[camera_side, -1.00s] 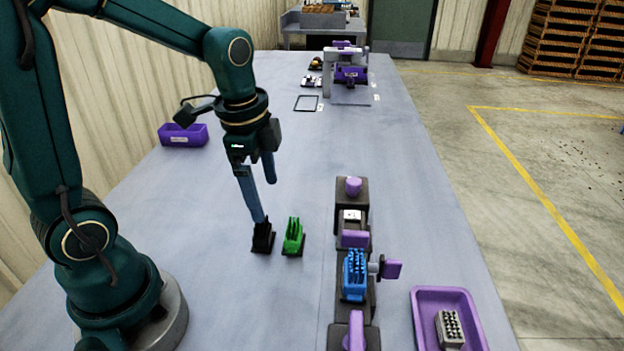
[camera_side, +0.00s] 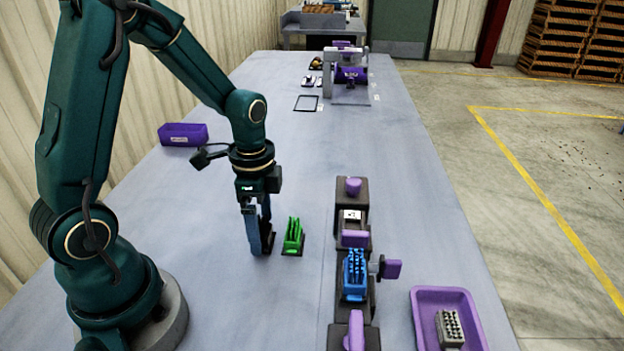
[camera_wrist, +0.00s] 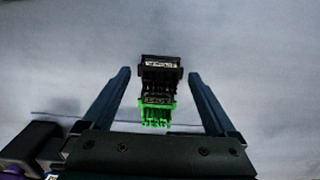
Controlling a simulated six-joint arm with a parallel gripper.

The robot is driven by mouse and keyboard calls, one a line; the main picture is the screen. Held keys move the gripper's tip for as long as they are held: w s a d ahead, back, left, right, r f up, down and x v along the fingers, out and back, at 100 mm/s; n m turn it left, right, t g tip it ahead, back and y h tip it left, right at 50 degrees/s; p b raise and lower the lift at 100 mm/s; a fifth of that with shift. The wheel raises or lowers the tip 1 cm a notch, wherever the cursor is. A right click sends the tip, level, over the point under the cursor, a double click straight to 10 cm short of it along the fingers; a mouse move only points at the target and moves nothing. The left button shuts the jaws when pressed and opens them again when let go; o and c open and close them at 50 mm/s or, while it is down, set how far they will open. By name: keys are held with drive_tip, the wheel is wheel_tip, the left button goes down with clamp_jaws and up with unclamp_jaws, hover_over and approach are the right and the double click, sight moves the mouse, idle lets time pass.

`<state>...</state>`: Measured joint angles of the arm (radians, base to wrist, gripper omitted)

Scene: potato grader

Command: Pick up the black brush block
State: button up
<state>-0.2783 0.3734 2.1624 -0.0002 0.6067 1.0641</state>
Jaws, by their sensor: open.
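The black brush block (camera_wrist: 160,72) lies between the two fingers of my gripper (camera_wrist: 160,75) in the wrist view, with a gap to each finger. In the side view my gripper (camera_side: 262,245) is down at the table, and its fingers hide most of the black brush block (camera_side: 269,236). My gripper is open. A green brush block (camera_side: 292,238) stands just right of it on a dark base. In the wrist view the green block (camera_wrist: 155,114) shows close below the black one.
A row of dark fixtures with purple knobs (camera_side: 353,185) and a blue brush block (camera_side: 355,270) stands to the right. A purple tray (camera_side: 418,305) holds a grey block (camera_side: 450,328). A purple bin (camera_side: 183,134) sits at the back left. The table (camera_side: 200,220) left of my gripper is clear.

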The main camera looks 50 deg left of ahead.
clamp_jaws()
drive_tip(key=shift+r, duration=0.2)
